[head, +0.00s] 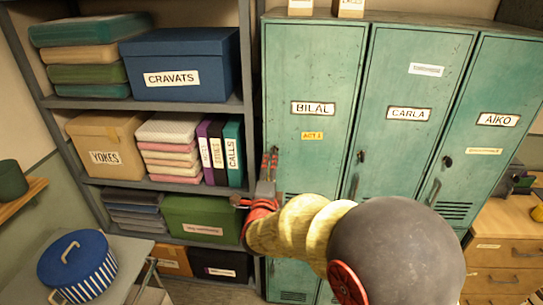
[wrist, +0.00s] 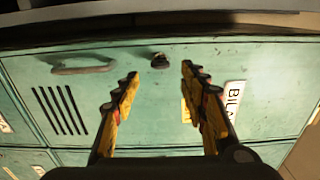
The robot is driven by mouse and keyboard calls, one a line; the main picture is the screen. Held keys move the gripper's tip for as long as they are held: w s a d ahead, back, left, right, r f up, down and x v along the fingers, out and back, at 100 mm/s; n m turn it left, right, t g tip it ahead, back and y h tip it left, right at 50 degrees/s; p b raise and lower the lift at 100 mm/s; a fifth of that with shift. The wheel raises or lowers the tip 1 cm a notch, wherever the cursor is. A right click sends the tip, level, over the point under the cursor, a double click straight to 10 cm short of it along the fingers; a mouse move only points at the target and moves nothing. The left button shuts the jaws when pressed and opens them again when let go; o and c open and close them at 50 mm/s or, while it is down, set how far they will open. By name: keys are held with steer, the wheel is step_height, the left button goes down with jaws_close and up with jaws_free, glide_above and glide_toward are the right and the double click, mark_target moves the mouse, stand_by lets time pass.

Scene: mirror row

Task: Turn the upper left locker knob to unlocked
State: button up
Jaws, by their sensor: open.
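The upper left locker (head: 310,75) is a worn teal door with a BILAL label and a small orange tag. In the wrist view its dark knob (wrist: 160,61) shows just past the gap between my fingertips. My gripper (head: 269,156) is open and empty in front of the left edge of this door. In the wrist view the gripper (wrist: 160,76) has one finger on each side of the knob's line, and no contact shows. In the head view my gripper and arm hide the knob. Its turned position is too small to read.
The door's metal handle (wrist: 83,67) and vent slots lie left of the knob in the wrist view. Lockers CARLA (head: 408,85) and AIKO (head: 497,90) stand to the right. A grey shelf (head: 220,108) with boxes stands close on the left. A striped tub (head: 77,268) sits lower left.

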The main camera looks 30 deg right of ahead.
steer(key=x, duration=0.7)
steer(key=shift+d, duration=0.1)
steer(key=shift+c, duration=0.4)
jaws_close()
